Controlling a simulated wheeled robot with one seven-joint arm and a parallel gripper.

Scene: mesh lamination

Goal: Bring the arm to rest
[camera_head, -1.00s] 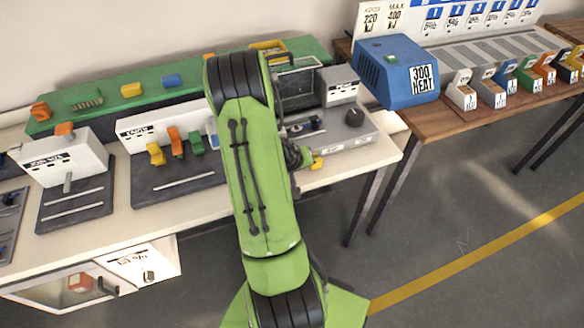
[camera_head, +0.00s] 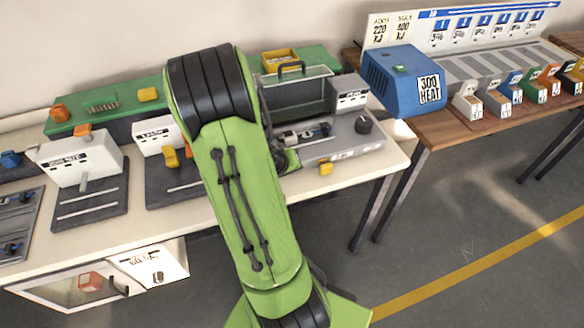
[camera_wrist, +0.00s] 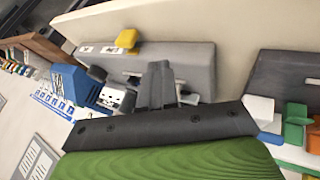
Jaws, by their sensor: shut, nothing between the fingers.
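My green arm (camera_head: 240,190) reaches up across the middle of the head view, its dark elbow joint in front of the bench's back. My gripper shows in the wrist view (camera_wrist: 158,82) as two dark fingers close together, with nothing seen between them. There it appears in front of the grey machine base (camera_wrist: 195,58) that has a yellow knob (camera_wrist: 126,39). I cannot tell whether it touches the base. In the head view my arm hides most of the gripper.
The pale bench (camera_head: 225,212) holds the grey machine (camera_head: 345,143), white-topped stations (camera_head: 80,158) and a green strip (camera_head: 105,108). A blue heater box (camera_head: 390,85) stands on the brown table (camera_head: 440,125) at the right, near several coloured bins. The floor (camera_head: 470,220) at the right is clear.

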